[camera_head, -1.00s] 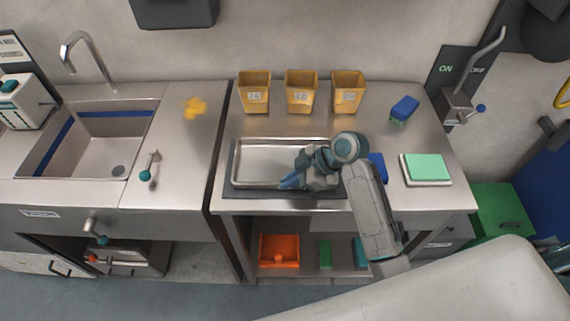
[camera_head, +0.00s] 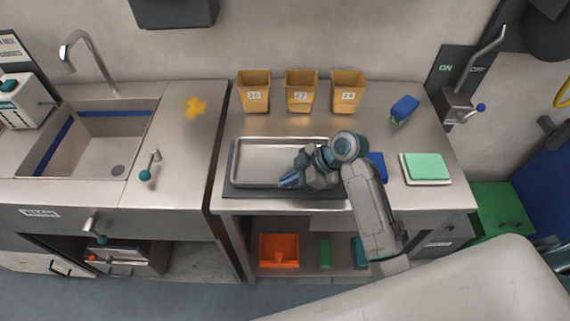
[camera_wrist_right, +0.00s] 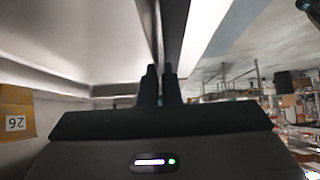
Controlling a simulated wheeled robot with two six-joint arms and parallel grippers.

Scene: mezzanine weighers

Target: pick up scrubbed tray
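The scrubbed tray (camera_head: 262,162) is a shallow, empty metal tray, held just above a dark mat (camera_head: 240,192) on the middle bench. My right gripper (camera_head: 288,180) is at the tray's front wall, right of its middle. In the right wrist view its two fingers (camera_wrist_right: 159,86) are close together with the thin tray wall between them. The tray (camera_wrist_right: 80,50) fills the upper left of that view. My right arm hides the tray's right end. My left gripper is not in view.
Yellow bins (camera_head: 254,92) numbered 26, 27 and 28 stand behind the tray. A blue sponge-like block (camera_head: 404,108), another blue item (camera_head: 377,166) and a green-topped pad (camera_head: 427,168) lie to the right. A sink (camera_head: 95,140) is at left, with a yellow patch (camera_head: 195,107) between.

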